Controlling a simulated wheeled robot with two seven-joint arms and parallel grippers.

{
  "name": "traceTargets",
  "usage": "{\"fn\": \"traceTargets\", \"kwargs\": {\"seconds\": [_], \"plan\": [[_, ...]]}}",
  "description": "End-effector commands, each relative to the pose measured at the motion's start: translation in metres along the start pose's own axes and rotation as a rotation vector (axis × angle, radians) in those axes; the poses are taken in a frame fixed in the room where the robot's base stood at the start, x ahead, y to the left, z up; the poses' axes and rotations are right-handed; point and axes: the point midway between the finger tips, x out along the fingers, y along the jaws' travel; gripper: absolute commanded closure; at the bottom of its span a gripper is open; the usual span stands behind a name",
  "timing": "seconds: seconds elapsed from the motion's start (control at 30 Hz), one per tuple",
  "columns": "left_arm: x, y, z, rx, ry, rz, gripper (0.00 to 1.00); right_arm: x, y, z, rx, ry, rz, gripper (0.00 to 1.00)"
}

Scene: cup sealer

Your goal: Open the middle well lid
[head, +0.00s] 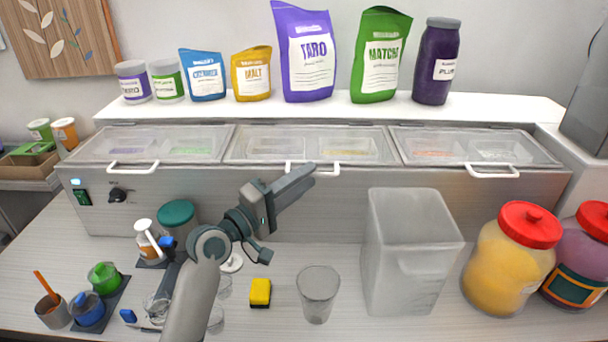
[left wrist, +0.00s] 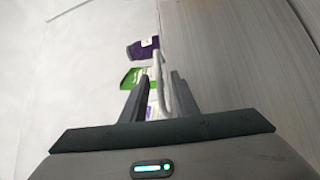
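The middle well lid (head: 310,131) is a clear panel lying flat, closed, over the counter unit's middle well. Its white bar handle (head: 329,173) is at the front edge, partly hidden behind my left gripper. My left gripper (head: 308,171) reaches up from the lower left, fingertips at the handle. In the left wrist view the fingers (left wrist: 158,97) stand apart, with the white handle (left wrist: 158,70) showing between them. I cannot tell whether either finger touches it. My right gripper is in neither view.
Closed left (head: 165,131) and right (head: 470,133) lids flank the middle one. Bags and jars, including the taro bag (head: 304,60), stand on the shelf behind. A clear pitcher (head: 408,250), glass (head: 318,294) and yellow sponge (head: 260,293) stand on the counter in front.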

Motion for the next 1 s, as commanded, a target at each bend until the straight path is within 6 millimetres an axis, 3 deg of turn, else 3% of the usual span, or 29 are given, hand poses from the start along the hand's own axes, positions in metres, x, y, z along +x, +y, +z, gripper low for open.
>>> {"fn": "traceTargets", "kwargs": {"seconds": [0.33, 0.47, 1.0], "plan": [[0.0032, -0.0001, 0.0003, 0.0, 0.0, 0.0, 0.73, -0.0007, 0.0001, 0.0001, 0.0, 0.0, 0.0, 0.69], [0.0031, 0.0, 0.0002, 0.0, 0.0, 0.001, 1.0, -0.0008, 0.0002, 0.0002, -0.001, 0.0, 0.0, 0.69], [0.0028, -0.0007, 0.0002, -0.001, 0.0, -0.001, 1.0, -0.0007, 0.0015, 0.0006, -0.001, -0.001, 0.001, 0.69]]}}
